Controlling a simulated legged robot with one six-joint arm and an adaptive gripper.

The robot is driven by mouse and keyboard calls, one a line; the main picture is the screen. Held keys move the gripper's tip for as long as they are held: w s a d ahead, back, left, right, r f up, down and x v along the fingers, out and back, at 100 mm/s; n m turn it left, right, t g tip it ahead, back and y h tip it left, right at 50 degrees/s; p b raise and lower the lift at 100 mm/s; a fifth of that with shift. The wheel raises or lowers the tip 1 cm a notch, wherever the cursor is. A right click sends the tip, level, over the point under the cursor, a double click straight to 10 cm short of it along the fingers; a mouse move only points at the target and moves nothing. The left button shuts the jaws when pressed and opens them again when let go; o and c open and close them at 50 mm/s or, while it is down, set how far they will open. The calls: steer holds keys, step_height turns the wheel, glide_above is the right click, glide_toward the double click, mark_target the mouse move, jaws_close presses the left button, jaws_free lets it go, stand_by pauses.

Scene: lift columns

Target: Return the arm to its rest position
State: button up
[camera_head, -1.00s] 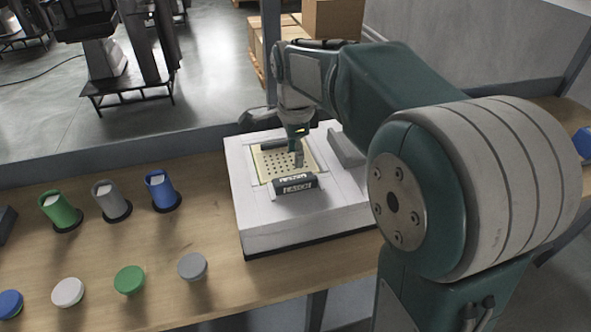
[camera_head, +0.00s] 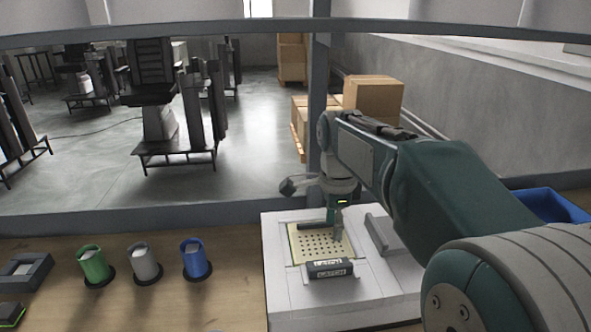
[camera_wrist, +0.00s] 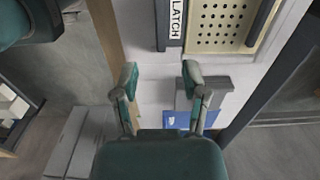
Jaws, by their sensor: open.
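My arm reaches from the lower right of the head view across to the white fixture block (camera_head: 285,262). My gripper (camera_head: 338,240) hangs over the perforated cream plate (camera_head: 312,252) in that view. In the wrist view my gripper (camera_wrist: 160,80) has its two fingers spread apart with nothing between them. The black bar labelled LATCH (camera_head: 330,268) lies at the front of the plate. It also shows above the fingers in the wrist view (camera_wrist: 170,22).
Green (camera_head: 95,267), grey (camera_head: 145,263) and blue (camera_head: 196,258) cups stand left on the wooden bench (camera_head: 230,300). A dark square tray (camera_head: 22,272) is at far left. A blue bin (camera_head: 550,206) sits at right. A grey post (camera_head: 318,110) rises behind the fixture.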

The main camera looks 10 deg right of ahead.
steer(key=s+f+n+t, duration=0.1)
steer(key=s+n+t, duration=0.1)
steer(key=s+n, duration=0.7)
steer(key=s+f+n+t, duration=0.2)
steer(key=s+n+t, duration=0.1)
steer(key=s+n, duration=0.5)
steer(key=s, duration=0.3)
steer(key=shift+s+d+f+n+t, duration=0.25)
steer(key=shift+s+d+n+t, duration=0.05)
steer(key=shift+s+n, duration=0.1)
